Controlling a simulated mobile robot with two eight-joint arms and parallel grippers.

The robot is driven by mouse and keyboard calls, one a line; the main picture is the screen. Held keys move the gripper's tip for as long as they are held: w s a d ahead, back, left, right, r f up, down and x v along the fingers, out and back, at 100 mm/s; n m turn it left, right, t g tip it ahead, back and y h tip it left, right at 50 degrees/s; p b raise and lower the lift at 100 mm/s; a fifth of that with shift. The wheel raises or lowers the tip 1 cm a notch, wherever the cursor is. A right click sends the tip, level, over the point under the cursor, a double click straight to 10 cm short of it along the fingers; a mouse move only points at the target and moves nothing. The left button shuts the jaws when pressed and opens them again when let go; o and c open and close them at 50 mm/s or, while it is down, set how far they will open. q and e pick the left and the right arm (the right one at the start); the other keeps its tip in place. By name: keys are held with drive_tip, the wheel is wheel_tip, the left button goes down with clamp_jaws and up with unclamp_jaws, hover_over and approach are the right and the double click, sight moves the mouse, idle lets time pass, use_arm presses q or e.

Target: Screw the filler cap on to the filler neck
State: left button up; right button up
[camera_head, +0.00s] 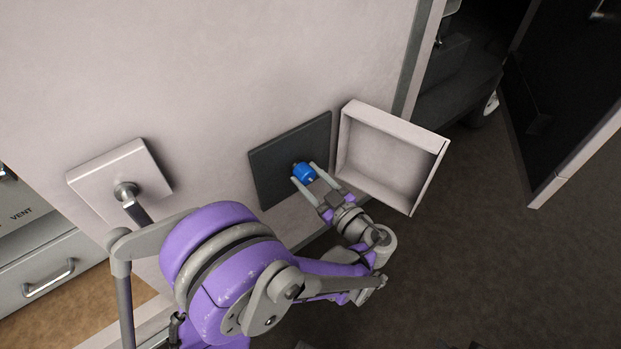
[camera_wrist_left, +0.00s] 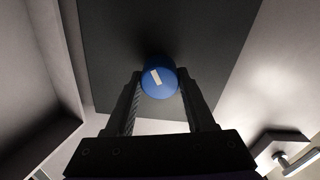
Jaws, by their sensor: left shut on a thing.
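The blue filler cap (camera_head: 304,172) is at the dark square plate (camera_head: 268,165) on the pale wall. My left gripper (camera_head: 306,176) is shut on the cap, one finger on each side. In the left wrist view the cap (camera_wrist_left: 158,78) shows a pale bar mark on its face, tilted from upright, between the fingertips (camera_wrist_left: 159,88). The filler neck is hidden behind the cap, so I cannot tell how far the cap sits on it. My right gripper is not in view.
An open box-shaped pale door (camera_head: 385,150) stands just right of the plate. A pale square panel with a lever handle (camera_head: 122,180) is at the left. A drawer with a handle (camera_head: 50,278) is at the lower left. A dark open door (camera_head: 565,90) stands at the right.

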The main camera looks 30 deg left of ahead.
use_arm(q)
drive_tip(key=shift+w+a, duration=0.15)
drive_tip(key=shift+a, duration=0.3)
drive_tip(key=m, duration=0.3)
drive_tip(key=shift+b, duration=0.3)
drive_tip(key=shift+m, duration=1.1)
drive_tip(key=m, duration=0.2)
drive_tip(key=shift+m, duration=0.3)
drive_tip(key=m, duration=0.2)
drive_tip(key=shift+m+b, duration=0.3)
drive_tip(key=shift+b, duration=0.05)
drive_tip(key=shift+w, duration=0.1)
